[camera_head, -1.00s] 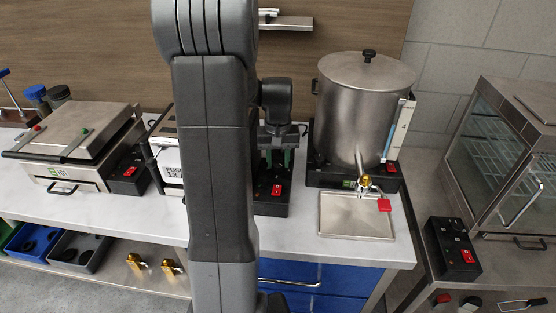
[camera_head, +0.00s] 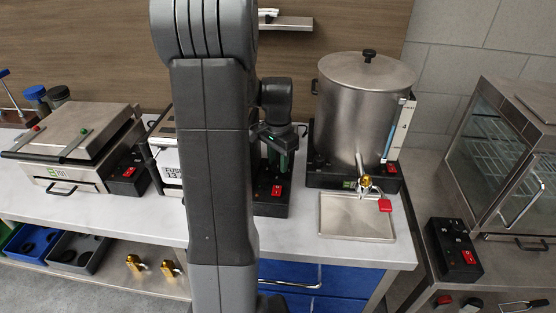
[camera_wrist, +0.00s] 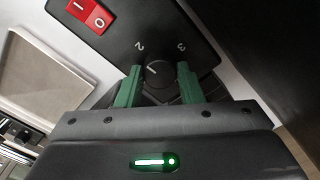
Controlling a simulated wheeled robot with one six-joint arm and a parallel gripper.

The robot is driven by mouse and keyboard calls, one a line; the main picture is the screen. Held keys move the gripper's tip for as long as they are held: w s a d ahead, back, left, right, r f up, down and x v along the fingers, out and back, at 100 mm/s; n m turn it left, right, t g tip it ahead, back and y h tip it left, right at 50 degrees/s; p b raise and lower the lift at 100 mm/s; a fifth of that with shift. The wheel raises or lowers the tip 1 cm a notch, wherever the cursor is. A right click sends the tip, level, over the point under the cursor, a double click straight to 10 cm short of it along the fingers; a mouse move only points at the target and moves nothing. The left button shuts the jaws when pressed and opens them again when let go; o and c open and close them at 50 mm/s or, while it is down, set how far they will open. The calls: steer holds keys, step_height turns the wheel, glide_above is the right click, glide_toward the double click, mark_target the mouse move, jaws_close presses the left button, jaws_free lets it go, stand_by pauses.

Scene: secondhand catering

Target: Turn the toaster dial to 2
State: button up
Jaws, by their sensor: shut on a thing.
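The toaster dial (camera_wrist: 159,74) is a small round black knob on a black control panel (camera_wrist: 120,30) in the wrist view. A pale pointer line on it slants up and left, roughly toward the printed 2; I cannot tell if it is exactly on it. The 3 is printed to the upper right. My gripper (camera_wrist: 159,72) has its green fingers on either side of the dial, shut on it. In the head view my gripper (camera_head: 278,150) is over the black control box (camera_head: 270,203); the dial is hidden there. My arm hides much of the area left of the box.
A red rocker switch (camera_wrist: 90,13) is on the same panel. A steel urn (camera_head: 362,105) with a drip tray (camera_head: 356,217) stands close on the right. A contact grill (camera_head: 75,140) is at the left. A glass cabinet (camera_head: 510,150) stands at far right.

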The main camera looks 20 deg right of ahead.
mark_target(278, 163)
steer(key=shift+m, duration=0.6)
steer(key=o, duration=1)
step_height(278, 163, up, 14)
steer(key=shift+b, duration=0.35)
steer(key=shift+f, duration=0.15)
step_height(278, 163, down, 14)
steer(key=shift+r+p, duration=0.15)
steer(key=shift+p, duration=0.2)
stand_by(0.3)
